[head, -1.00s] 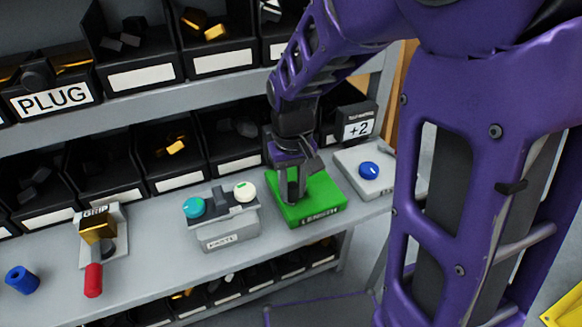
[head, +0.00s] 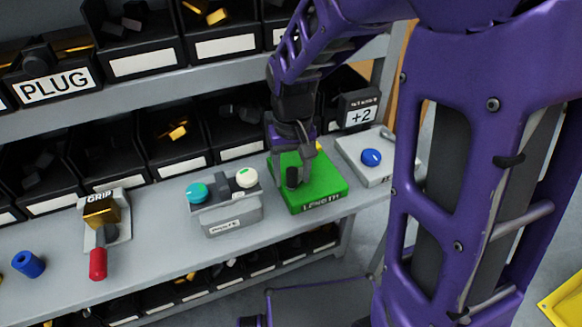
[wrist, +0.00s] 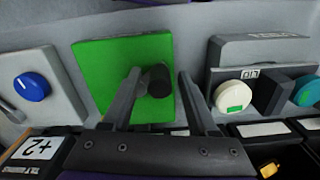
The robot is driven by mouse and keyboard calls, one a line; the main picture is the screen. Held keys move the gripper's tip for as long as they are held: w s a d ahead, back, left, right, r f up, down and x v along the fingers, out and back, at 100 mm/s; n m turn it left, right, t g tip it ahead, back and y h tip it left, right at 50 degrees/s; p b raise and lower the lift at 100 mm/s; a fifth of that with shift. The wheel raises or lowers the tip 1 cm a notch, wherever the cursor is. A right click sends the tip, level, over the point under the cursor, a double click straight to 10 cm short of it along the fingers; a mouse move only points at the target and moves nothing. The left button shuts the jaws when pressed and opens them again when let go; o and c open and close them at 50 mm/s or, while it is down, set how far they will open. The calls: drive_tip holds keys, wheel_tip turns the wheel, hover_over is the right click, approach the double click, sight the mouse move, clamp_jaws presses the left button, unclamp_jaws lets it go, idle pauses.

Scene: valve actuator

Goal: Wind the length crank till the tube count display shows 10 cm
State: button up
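The green box labelled LENGTH (head: 325,186) sits on the shelf; its green top also shows in the wrist view (wrist: 98,62). A black crank knob (wrist: 158,80) stands over the box, and it shows in the head view (head: 292,178). My gripper (wrist: 158,76) is open around the knob, one finger on each side, with a gap visible on the right. In the head view my gripper (head: 297,166) is over the box's left part and hides some of the crank. A small black display (head: 360,117) behind reads "+2"; its smaller text is unreadable.
A grey box with a blue knob (head: 371,157) stands right of the green box. A grey unit with teal and white knobs (head: 232,215) stands left. The GRIP fixture (head: 101,212) with a red handle and a blue cylinder (head: 28,264) are farther left. Bins line the back.

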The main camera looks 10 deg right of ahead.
sight(292, 170)
wheel_tip(292, 170, up, 17)
drive_tip(key=p, duration=0.3)
drive_tip(key=shift+r, duration=0.2)
idle(0.4)
